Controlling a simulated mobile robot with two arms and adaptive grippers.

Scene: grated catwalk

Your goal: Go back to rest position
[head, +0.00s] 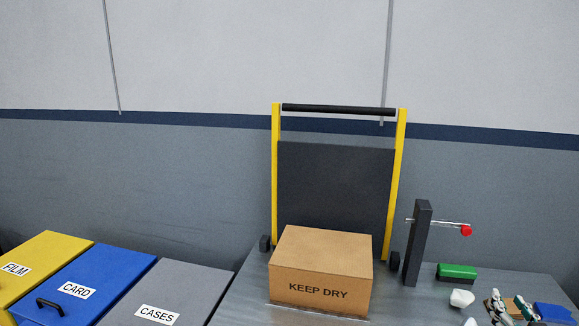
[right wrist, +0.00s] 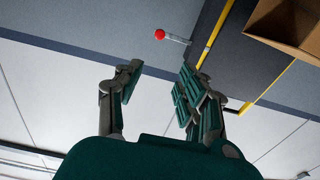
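My right gripper shows in the right wrist view (right wrist: 160,82), with its dark green and grey fingers spread apart and nothing between them. In the head view, grey and dark parts at the lower right edge appear to be this gripper (head: 498,308), low over the metal surface. Whether it touches anything there I cannot tell. My left gripper is in neither view.
FILM (head: 45,255), CARD (head: 105,270) and CASES (head: 195,285) lids lie left.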

